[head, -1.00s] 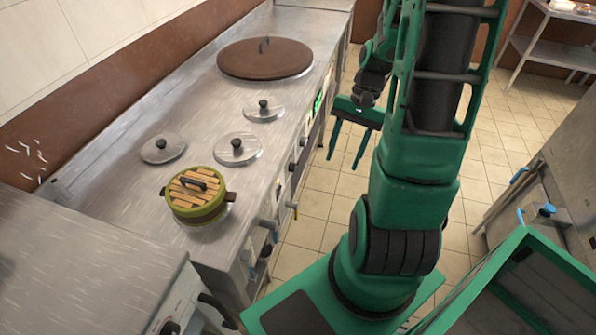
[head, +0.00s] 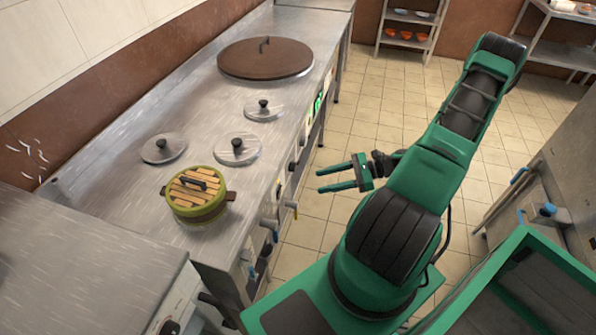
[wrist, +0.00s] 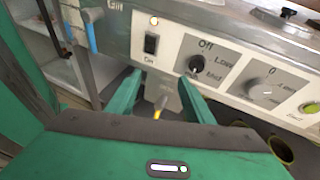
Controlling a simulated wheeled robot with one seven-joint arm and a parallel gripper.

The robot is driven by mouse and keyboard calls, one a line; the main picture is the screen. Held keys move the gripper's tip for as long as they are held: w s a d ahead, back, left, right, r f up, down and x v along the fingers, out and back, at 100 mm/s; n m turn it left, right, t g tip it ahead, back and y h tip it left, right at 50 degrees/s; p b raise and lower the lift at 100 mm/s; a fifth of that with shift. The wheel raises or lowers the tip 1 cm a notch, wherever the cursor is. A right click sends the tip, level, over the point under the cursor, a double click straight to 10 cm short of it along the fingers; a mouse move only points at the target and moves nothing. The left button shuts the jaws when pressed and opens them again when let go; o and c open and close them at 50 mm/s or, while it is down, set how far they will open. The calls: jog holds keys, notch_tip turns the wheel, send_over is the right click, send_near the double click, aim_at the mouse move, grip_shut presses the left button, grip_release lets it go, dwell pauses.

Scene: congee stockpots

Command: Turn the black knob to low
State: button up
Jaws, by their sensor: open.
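The black knob (wrist: 196,64) is on the light front panel of the steel counter in the wrist view. "Off" is printed above it, a label that looks like "Low" to its right, and another word below that. I cannot tell which mark its pointer faces. My gripper (wrist: 160,82) is open and empty, its green fingers apart below and left of the knob, not visibly touching it. In the head view my gripper (head: 322,180) points left at the counter front, with a gap before the panel. The knob cannot be singled out there.
A grey knob (wrist: 262,88) and a green button (wrist: 310,107) sit right of the black knob, a black switch (wrist: 150,45) left of it. Valve handles (head: 290,205) stick out of the counter front. A green pot (head: 198,210) stands on the counter (head: 120,205). Tiled floor is clear.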

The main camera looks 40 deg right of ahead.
aim_at(293, 167)
jog(key=w+a+f+m+t+h, duration=0.1)
jog(key=w+a+f+m+t, duration=0.1)
jog(key=w+m+t, duration=0.4)
jog(key=w+a+m, duration=0.1)
jog(key=w, duration=0.3)
jog(key=shift+w+f+t, duration=0.2)
jog(key=shift+w+t, duration=0.15)
jog(key=shift+t, duration=0.05)
jog(key=shift+a, duration=0.1)
jog(key=c, duration=1)
